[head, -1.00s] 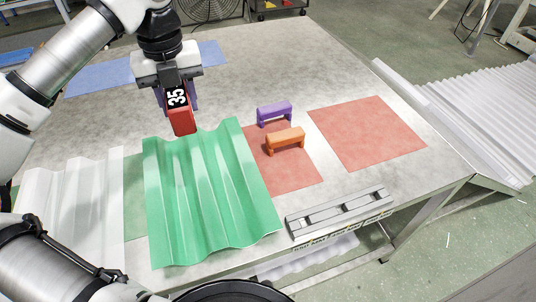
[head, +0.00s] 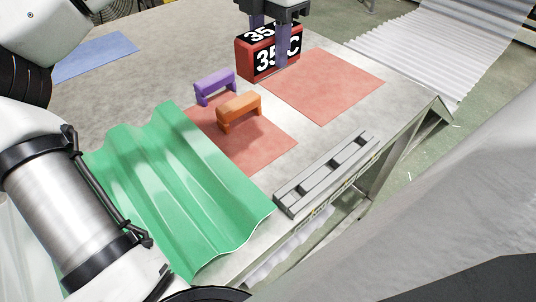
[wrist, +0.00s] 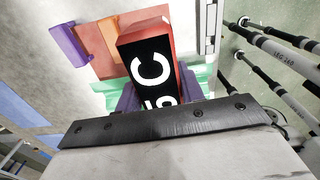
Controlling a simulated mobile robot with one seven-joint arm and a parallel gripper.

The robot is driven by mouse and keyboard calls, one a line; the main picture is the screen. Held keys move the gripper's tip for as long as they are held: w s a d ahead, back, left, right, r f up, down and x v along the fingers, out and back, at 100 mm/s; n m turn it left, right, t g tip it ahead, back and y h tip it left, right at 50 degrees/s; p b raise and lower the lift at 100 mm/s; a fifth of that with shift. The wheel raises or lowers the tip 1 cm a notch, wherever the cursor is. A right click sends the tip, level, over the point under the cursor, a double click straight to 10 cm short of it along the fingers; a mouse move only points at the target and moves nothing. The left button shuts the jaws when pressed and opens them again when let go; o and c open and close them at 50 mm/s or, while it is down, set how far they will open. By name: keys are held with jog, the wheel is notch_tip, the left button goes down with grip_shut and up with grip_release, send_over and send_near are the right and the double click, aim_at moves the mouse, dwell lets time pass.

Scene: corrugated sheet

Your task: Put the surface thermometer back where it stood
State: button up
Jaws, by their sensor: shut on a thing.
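The surface thermometer is a red box (head: 242,62) with a black face and white "35 C" marks. My gripper (head: 270,45) is shut on it, with its purple fingers on either side. It appears upright beside the far-left corner of the right red mat (head: 325,85). I cannot tell whether its base touches the table. In the wrist view the thermometer (wrist: 150,65) sticks out between the fingers of my gripper (wrist: 158,95). The right red mat appears bare.
A purple handle (head: 215,86) and an orange handle (head: 240,110) stand at the left red mat (head: 262,150). A green corrugated sheet (head: 165,180) lies front left. A grey slotted rail (head: 325,172) lies along the table's front edge. A blue mat (head: 95,57) lies far left.

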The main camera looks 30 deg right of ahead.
jog(key=shift+s+d+f, duration=0.2)
jog(key=shift+d, duration=0.05)
notch_tip(320, 180, down, 20)
jog(key=shift+d+r+b, duration=0.1)
jog(key=shift+r+b, duration=0.1)
jog(key=shift+b, duration=0.3)
jog(key=shift+f, duration=0.2)
jog(key=o, duration=1.2)
jog(key=shift+o, duration=0.2)
jog(key=shift+s, duration=0.1)
jog(key=shift+r, duration=0.1)
notch_tip(320, 180, up, 12)
jog(key=shift+r, duration=0.1)
